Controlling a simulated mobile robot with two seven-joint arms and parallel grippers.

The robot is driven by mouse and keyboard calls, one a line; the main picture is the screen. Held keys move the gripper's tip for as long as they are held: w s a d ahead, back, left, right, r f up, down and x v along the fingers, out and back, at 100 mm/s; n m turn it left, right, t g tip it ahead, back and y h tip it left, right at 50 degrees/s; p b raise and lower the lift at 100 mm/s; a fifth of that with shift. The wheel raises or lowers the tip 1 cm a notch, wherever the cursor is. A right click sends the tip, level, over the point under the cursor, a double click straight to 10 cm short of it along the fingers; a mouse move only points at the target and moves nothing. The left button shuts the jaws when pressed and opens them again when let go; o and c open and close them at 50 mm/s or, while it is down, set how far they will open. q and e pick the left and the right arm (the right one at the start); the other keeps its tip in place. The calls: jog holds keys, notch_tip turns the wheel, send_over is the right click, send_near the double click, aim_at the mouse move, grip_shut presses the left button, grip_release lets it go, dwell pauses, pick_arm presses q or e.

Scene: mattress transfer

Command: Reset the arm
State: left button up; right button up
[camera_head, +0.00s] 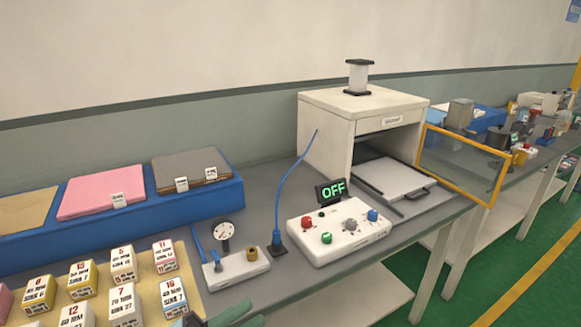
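Only a small dark part of my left gripper (229,315) shows at the bottom edge, in front of the bench. Most of it is cut off by the frame, so I cannot tell if it is open or shut. It is just right of the labelled blocks and below the gauge unit. I see nothing held in it. My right gripper is out of view.
Labelled blocks (122,265) stand at front left. Behind, a blue stand (120,228) bears tan, pink and grey sheets. A gauge unit (236,268), a control box (340,231) reading OFF, and an open white machine (325,125) with an orange-framed door (462,163) stand rightward.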

pick_arm(q)
jog(key=s+a+f+n+t+y, duration=0.3)
jog(key=a+f+n+y, duration=0.1)
jog(key=f+n+y, duration=0.5)
jog(key=s+a+f+n+t+y, duration=0.25)
jog(key=a+f+n+y, duration=0.3)
jog(key=f+n, duration=0.55)
jog(key=s+a+f+n+g+y, duration=0.3)
jog(key=s+f, duration=0.9)
jog(key=s, duration=0.4)
jog(key=n+g+y, duration=0.1)
jog(key=n+g, duration=0.1)
jog(key=g, duration=0.1)
jog(key=shift+f+n+g, duration=0.25)
jog(key=shift+n+g, duration=0.1)
jog(key=shift+n, duration=0.05)
